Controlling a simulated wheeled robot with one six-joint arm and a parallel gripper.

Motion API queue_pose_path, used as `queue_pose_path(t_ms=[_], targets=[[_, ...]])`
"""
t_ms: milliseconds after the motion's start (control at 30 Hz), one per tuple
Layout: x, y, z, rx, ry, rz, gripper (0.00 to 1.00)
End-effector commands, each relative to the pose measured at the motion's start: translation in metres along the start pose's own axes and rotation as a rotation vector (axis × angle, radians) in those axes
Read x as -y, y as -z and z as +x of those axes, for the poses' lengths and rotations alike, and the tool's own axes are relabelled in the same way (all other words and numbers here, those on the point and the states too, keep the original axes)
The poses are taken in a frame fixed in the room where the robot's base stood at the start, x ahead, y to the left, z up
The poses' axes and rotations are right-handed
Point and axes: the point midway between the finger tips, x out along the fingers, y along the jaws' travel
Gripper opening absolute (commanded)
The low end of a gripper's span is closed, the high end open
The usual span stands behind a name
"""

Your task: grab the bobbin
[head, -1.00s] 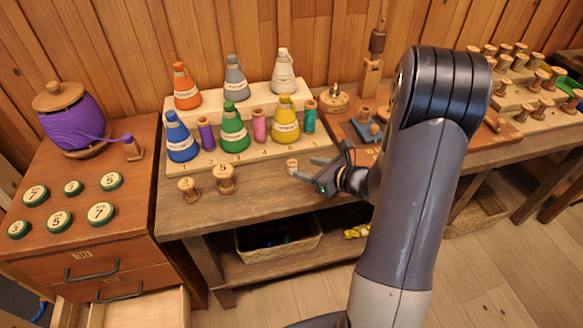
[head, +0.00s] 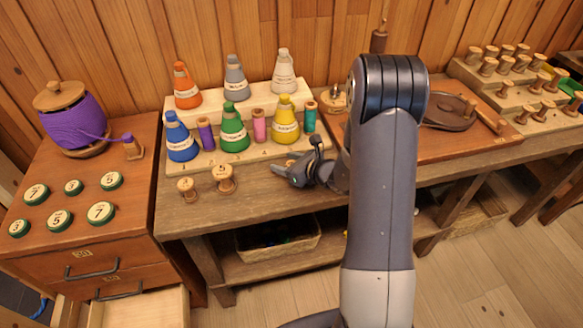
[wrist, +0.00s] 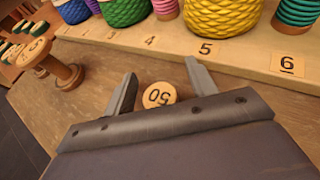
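A small bobbin (wrist: 158,94) with a pale wooden top marked 50 stands on the bench in the wrist view. My gripper (wrist: 160,74) is open, one finger on each side of the bobbin, with a narrow gap on both sides. The bobbin's lower part is hidden behind my gripper's body. In the head view my gripper (head: 296,156) is low over the bench front, and I cannot make out the bobbin there. Two other wooden bobbins stand to the left, a smaller one (head: 188,188) and a larger one (head: 223,179).
A stepped rack (head: 262,164) with coloured thread cones and slim spools stands just behind my gripper; its numbered front edge (wrist: 240,55) is close to my fingertips. A purple-wound jar (head: 72,122) stands on the left cabinet. The bench front (head: 225,213) is clear.

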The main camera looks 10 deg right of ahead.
Motion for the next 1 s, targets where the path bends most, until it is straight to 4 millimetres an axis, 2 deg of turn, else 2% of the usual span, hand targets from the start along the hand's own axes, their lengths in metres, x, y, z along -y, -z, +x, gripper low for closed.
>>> queue_pose_path(t_ms=[67,567,833,1000], targets=[[0.000,0.000,0.000,0.000,0.000,0.000,0.47],[0.000,0.000,0.000,0.000,0.000,0.000,0.07],[0.000,-0.002,-0.001,0.001,0.000,-0.001,0.06],[0.000,-0.019,-0.008,0.003,0.001,-0.003,0.06]])
